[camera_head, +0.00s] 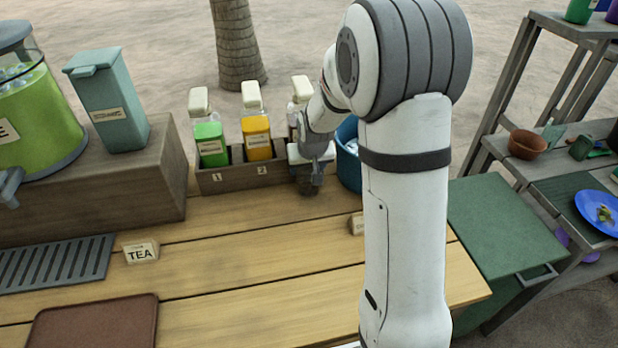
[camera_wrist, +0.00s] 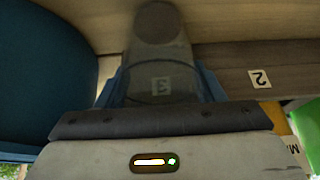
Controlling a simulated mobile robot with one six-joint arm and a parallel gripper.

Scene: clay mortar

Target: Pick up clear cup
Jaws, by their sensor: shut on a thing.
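A clear, smoky cup (camera_wrist: 155,45) is between the blue fingers of my gripper (camera_wrist: 163,86) in the wrist view. The label 3 of the rack shows through it. In the head view my gripper (camera_head: 309,168) is at the rack's right part, just in front of it, shut on the cup. Only a small dark part of the cup (camera_head: 309,187) shows below the gripper, close to the table. I cannot tell whether it touches the table.
The wooden rack (camera_head: 220,180) holds a green bottle (camera_head: 211,145), a yellow bottle (camera_head: 257,137) and a third, partly hidden bottle (camera_head: 301,92). A blue bucket (camera_head: 348,165) stands close on the right. Small signs (camera_head: 140,252) sit on the table. The table's middle is clear.

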